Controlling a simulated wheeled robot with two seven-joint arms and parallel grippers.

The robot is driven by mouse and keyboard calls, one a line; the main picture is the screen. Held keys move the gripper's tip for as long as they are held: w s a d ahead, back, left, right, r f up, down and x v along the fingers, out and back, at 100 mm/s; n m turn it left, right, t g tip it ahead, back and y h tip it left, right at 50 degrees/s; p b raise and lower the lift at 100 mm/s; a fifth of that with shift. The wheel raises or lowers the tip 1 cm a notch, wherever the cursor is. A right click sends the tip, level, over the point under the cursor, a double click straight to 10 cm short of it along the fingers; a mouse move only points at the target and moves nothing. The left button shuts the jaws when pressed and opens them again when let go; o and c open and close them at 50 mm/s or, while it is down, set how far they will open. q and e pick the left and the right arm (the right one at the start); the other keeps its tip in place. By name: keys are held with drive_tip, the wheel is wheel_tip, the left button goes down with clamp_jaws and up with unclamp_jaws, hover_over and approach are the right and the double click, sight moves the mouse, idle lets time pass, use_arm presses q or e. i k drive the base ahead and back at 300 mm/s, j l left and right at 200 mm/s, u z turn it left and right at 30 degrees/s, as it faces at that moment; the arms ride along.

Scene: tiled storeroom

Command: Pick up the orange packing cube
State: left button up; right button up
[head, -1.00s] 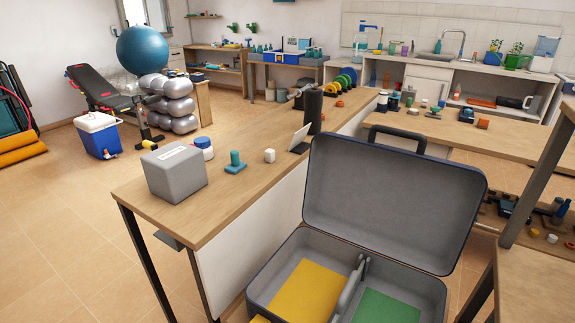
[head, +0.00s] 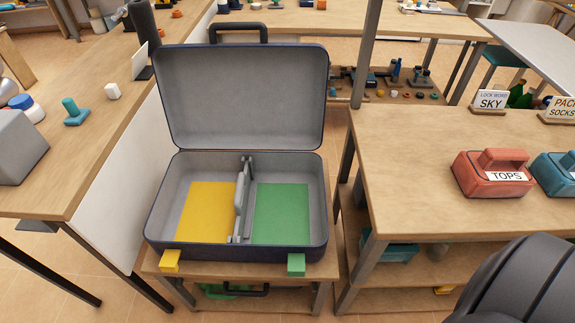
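An orange-red packing cube (head: 478,181) with a top handle and a white label reading TOPS sits on the wooden table at the right (head: 400,150). It is upright, with nothing on it. Just right of it is a teal cube (head: 545,172) of similar shape, cut off by the picture's edge. Neither of my grippers is in view.
An open suitcase (head: 317,249) with yellow and green floor panels and a divider stands on a low stand left of the table. A dark rounded shape fills the lower right.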

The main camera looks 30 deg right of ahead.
sight(491, 172)
drive_tip(key=z, duration=2.5)
drive_tip(key=l+u, duration=0.25)
drive_tip(key=u, duration=0.15)
drive_tip(key=l+u, duration=0.25)
drive_tip(key=u, duration=0.15)
drive_tip(key=l+u, duration=0.25)
drive_tip(key=u, duration=0.2)
